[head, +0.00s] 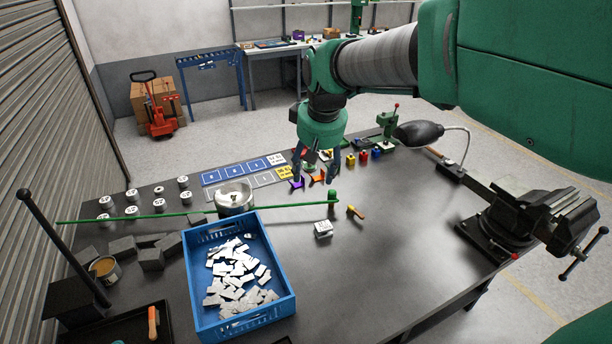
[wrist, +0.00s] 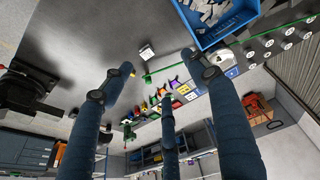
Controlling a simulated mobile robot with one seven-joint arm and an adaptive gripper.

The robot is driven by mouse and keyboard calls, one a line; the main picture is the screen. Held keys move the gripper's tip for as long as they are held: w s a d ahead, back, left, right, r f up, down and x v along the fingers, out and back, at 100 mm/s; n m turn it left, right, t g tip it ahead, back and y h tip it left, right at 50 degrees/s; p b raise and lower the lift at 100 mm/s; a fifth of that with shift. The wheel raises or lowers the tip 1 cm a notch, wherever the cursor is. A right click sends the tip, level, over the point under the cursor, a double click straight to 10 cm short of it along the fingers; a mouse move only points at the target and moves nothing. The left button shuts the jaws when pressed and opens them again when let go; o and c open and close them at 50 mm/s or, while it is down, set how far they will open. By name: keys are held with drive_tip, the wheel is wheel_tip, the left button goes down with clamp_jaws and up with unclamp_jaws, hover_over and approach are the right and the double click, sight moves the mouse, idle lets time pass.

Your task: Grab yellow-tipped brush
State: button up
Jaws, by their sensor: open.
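A small object with a yellow end and a darker brownish end (head: 355,211) lies on the dark table, right of the green upright post; it looks like the yellow-tipped brush, but is too small to be sure. A small yellow bit (wrist: 132,73) shows by the left finger's tip in the wrist view, probably the same object. My gripper (head: 316,172) points down over the back of the table, behind and left of that object. In the wrist view my gripper (wrist: 163,82) has its three blue fingers spread, with nothing between them.
A blue crate (head: 196,296) of pale pieces stands front left. A long green rod (head: 130,217) crosses the table beside a metal pot (head: 234,200). A white block (head: 323,230) lies near the object. Small coloured items sit behind; a vise (head: 530,215) is right.

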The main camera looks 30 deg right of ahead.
drive_tip(key=w+d+f+g, duration=0.1)
drive_tip(key=w+d+f, duration=0.4)
drive_tip(key=w+d, duration=0.45)
drive_tip(key=n+g+p, duration=0.1)
drive_tip(key=g+p, duration=0.2)
hover_over(355, 210)
wheel_tip(355, 210, down, 33)
drive_tip(key=shift+w+d+r+y, duration=0.15)
drive_tip(key=shift+w+d+y, duration=0.15)
drive_tip(key=shift+w+d, duration=0.1)
drive_tip(key=shift+f, duration=4.3)
drive_tip(key=shift+f, duration=0.1)
drive_tip(key=shift+f, duration=2.5)
